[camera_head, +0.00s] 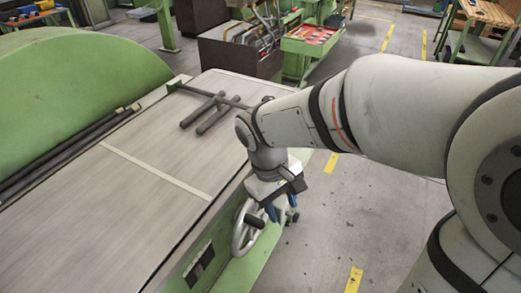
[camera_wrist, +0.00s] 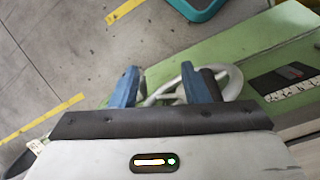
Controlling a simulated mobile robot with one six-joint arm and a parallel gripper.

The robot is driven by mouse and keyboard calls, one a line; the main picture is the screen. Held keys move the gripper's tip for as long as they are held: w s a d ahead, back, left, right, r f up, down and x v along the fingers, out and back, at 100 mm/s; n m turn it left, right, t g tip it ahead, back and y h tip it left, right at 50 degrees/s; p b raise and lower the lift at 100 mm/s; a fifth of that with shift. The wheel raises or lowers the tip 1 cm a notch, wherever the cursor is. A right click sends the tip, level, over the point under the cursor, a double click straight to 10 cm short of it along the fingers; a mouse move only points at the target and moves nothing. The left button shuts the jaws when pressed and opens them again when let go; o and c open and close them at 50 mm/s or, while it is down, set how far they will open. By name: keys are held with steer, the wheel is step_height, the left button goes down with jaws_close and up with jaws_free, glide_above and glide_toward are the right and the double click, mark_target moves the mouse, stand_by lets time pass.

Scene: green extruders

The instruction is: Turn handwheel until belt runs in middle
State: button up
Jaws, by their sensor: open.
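A pale grey handwheel (camera_head: 240,228) with a dark knob (camera_head: 254,221) sits on the green side of the machine, below the table edge. It also shows in the wrist view (camera_wrist: 235,82), partly hidden behind my fingers. The belt (camera_head: 85,205) is a wide grey surface on the machine with a light stripe (camera_head: 155,170) across it. My gripper (camera_head: 279,211) hangs just above and to the right of the wheel. In the wrist view its two blue fingers (camera_wrist: 160,86) are apart. The dark handle shows beside the right finger; I cannot tell whether they touch.
Dark T-shaped bars (camera_head: 212,110) lie over the far end of the belt. A green curved cover (camera_head: 70,95) stands at the left. The floor (camera_head: 345,215) right of the machine is clear, with yellow markings. A green cart with a red tray (camera_head: 313,34) stands behind.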

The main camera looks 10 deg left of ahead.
mark_target(254, 221)
steer(key=a+r+n+p, duration=0.1)
steer(key=a, duration=0.2)
steer(key=s+a+r+n+h+p, duration=0.1)
steer(key=a+r+p, duration=0.1)
steer(key=a, duration=0.1)
steer(key=s+a+r+n+h+p, duration=0.1)
steer(key=a+n, duration=0.1)
steer(key=a, duration=0.1)
steer(key=shift+r+p, duration=0.3)
steer(key=shift+p, duration=0.1)
steer(key=shift+a+n+t, duration=0.2)
steer(key=shift+n+t, duration=0.1)
steer(key=x, duration=0.8)
steer(key=shift+s+a, duration=0.1)
jaws_close()
